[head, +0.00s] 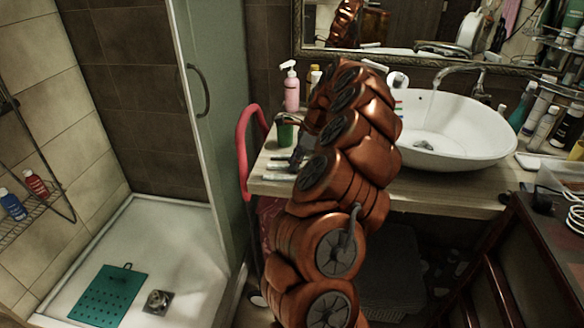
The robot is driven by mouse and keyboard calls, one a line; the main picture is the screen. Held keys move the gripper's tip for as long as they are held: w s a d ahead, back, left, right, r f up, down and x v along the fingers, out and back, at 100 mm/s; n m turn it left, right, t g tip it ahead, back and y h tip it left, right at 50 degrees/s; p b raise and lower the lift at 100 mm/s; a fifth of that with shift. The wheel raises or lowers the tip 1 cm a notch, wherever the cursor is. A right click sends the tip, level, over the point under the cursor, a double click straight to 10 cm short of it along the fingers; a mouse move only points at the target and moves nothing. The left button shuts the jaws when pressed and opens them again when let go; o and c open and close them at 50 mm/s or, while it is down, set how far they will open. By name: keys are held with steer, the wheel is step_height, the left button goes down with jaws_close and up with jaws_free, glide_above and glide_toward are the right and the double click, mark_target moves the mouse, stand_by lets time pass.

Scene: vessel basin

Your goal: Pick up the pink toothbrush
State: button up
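I cannot make out a pink toothbrush for certain. Thin pale items (279,167) lie near the left front corner of the wooden counter (470,200); they are too small to tell their kind or colour. My gripper (297,160) seems to be the small dark part just right of them, over the counter's left end. Its fingers are mostly hidden by my orange arm, so I cannot see whether they are open or hold anything. A green cup (285,132) stands on the counter close behind my gripper.
A pink pump bottle (291,90) stands behind the cup. A white vessel basin (455,130) with a tap (462,72) is right of my arm. Several bottles (545,122) crowd the right end. A glass shower door (215,110) and red rail (243,145) are left.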

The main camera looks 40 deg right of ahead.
jaws_close()
